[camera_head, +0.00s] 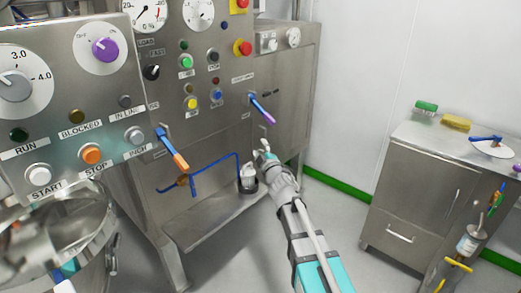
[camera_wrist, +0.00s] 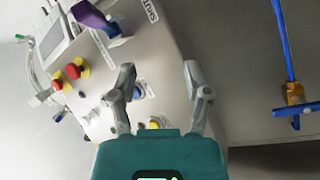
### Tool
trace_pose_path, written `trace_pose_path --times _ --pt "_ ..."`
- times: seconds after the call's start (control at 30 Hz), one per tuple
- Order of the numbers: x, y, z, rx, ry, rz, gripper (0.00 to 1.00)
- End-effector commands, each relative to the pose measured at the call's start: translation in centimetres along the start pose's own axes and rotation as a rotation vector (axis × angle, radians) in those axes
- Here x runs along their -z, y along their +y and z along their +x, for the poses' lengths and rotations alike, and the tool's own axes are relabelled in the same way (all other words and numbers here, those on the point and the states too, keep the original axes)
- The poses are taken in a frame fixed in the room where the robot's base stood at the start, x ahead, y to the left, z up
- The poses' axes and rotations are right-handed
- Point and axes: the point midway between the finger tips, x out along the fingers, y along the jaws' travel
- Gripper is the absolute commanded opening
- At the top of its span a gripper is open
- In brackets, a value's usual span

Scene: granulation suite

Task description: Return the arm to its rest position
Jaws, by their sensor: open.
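My gripper (camera_head: 262,152) is in front of the steel machine cabinet (camera_head: 225,125), below and close to the lever with a blue and purple handle (camera_head: 262,108). My arm reaches up to it from the bottom of the head view. In the wrist view my gripper (camera_wrist: 158,75) has its two fingers spread apart with nothing held between them. The machine's panel lies behind the fingers there, and a purple handle (camera_wrist: 92,17) shows at the upper left. I cannot tell how far the fingertips are from the panel.
A lever with a blue and orange handle (camera_head: 173,148) and blue piping (camera_head: 215,160) are left of my gripper. A control panel (camera_head: 75,95) and steel vessel (camera_head: 70,225) stand at left. A steel cabinet (camera_head: 405,205) stands at right. Grey floor (camera_head: 335,215) shows between the machine and cabinet.

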Motion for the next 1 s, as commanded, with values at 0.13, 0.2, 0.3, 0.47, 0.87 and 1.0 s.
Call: trace_pose_path --times 0.13,0.2,0.3,0.47,0.87,1.0 --pt "0.0 0.0 0.0 0.0 0.002 -0.003 0.63" --pt "0.0 0.0 0.0 0.0 0.002 -0.003 0.63" --pt "0.0 0.0 0.0 0.0 0.002 -0.003 0.63" --pt "-0.2 0.1 -0.1 0.0 -0.008 0.002 0.63" --pt "-7.4 0.8 -3.7 0.012 -0.322 0.159 0.63" --pt "-11.2 0.5 -6.5 0.03 -0.506 0.258 0.63"
